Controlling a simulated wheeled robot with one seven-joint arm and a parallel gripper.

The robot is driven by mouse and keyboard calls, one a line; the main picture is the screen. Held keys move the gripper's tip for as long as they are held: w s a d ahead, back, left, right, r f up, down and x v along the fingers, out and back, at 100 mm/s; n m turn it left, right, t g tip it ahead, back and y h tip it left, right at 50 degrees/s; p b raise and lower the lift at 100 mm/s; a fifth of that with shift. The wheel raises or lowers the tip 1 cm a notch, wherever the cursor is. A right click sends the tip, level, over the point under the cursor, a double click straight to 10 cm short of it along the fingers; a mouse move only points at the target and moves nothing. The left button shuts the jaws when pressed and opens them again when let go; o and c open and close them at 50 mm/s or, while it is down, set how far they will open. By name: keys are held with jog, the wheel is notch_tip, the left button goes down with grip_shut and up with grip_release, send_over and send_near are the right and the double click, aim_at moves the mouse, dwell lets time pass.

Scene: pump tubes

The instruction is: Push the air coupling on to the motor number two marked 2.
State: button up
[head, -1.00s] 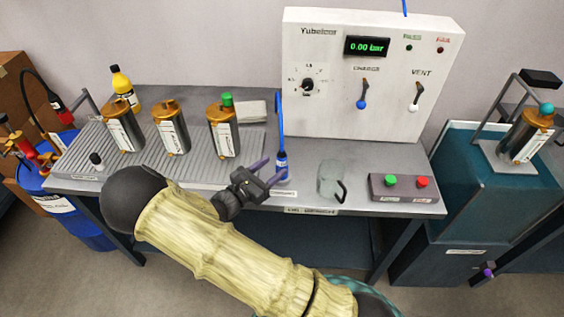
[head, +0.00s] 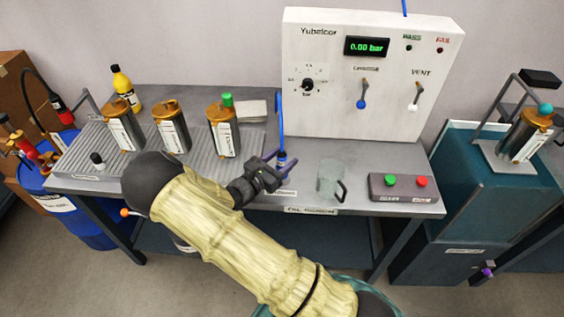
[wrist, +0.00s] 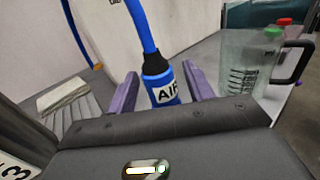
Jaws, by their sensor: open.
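The air coupling is a blue plug with a white AIR label and a blue hose. In the wrist view the air coupling (wrist: 162,88) stands between the two purple fingers of my gripper (wrist: 162,90), which is open. A gap shows on each side of it. In the head view my gripper (head: 279,164) is at the coupling (head: 282,155), whose lower part is hidden behind the fingers. Three silver motors with gold tops stand on the ribbed tray: left (head: 125,132), middle (head: 172,134) and right (head: 223,138), the last with a green cap. Their numbers are too small to read.
The white Yubelcor panel (head: 330,100) stands behind the coupling and reads 0.00 bar. A clear jug (head: 328,180) and a button box (head: 385,190) are to the right. A folded cloth (head: 252,111) lies behind the right motor. The ribbed tray (head: 90,150) is at left.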

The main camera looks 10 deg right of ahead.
jog(key=shift+c, duration=0.2)
jog(key=c, duration=1)
jog(key=shift+c, duration=0.2)
notch_tip(320, 180, up, 10)
jog(key=shift+r+p, duration=0.1)
jog(key=shift+p, duration=0.2)
